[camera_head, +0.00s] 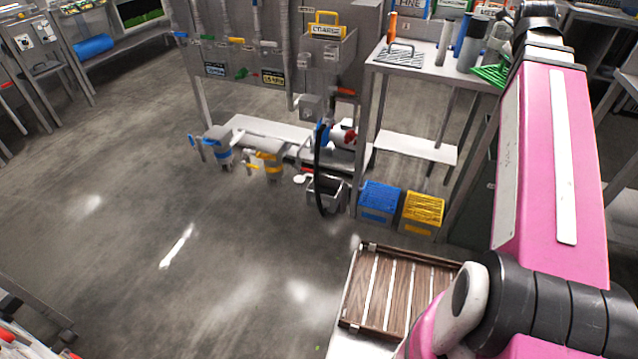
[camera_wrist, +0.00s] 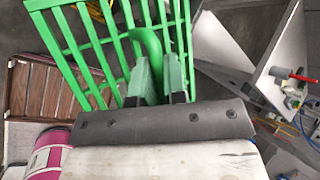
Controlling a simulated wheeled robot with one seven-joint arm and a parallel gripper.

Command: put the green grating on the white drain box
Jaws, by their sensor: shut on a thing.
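The green grating (camera_wrist: 82,50) fills the top of the wrist view, an open lattice of bars with a raised loop handle (camera_wrist: 148,48). My gripper (camera_wrist: 160,78) is shut on this handle. In the head view, part of the green grating (camera_head: 490,74) shows at the front right of the metal table, with my arm hiding the rest. I cannot tell there whether it touches the table. My fingers are hidden in the head view. An open, pale box (camera_head: 325,197) stands on the floor below the black hose and appears to be the white drain box, with no grating on it.
A blue-topped box (camera_head: 378,203) and a yellow-topped box (camera_head: 421,212) stand right of the open box. The metal table (camera_head: 437,73) bears a grey grating (camera_head: 398,56) and several cylinders. A wood-slatted tray (camera_head: 392,290) is in front. Floor at left is clear.

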